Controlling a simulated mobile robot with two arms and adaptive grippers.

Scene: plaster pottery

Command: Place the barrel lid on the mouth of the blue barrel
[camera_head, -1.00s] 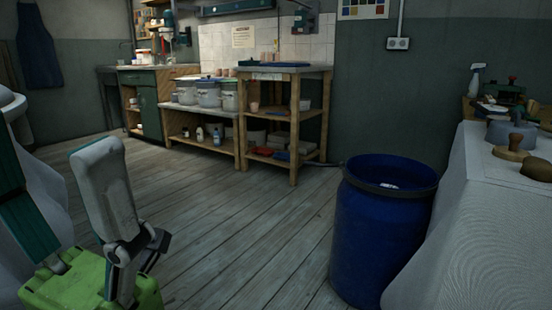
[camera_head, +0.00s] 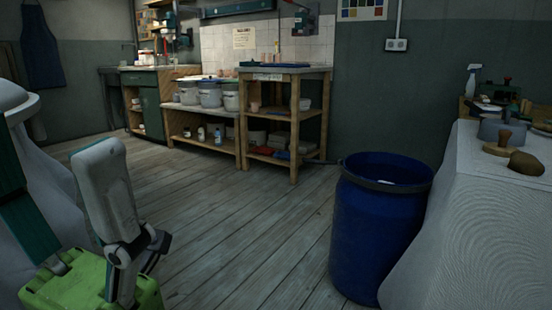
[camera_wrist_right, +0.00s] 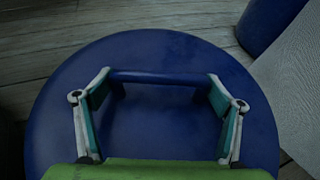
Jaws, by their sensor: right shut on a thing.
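The blue barrel (camera_head: 375,235) stands upright on the floor to the right in the head view. Its mouth is uncovered and faces up, with a dark band around the rim. The barrel lid (camera_wrist_right: 160,45) is a round blue disc with a bar handle, filling much of the right wrist view. My right gripper (camera_wrist_right: 160,79) is shut on the lid's handle. Part of the barrel (camera_wrist_right: 268,20) shows beyond the lid at upper right, apart from it in the picture. My left gripper (camera_head: 55,150) is at the left of the head view, fingers apart and nothing between them.
A table under a pale cloth (camera_head: 490,220) stands close to the barrel's right side, with tools on it. A wooden shelf unit (camera_head: 285,120) and white lidded tubs (camera_head: 210,95) stand along the back wall. The plank floor (camera_head: 240,230) left of the barrel is clear.

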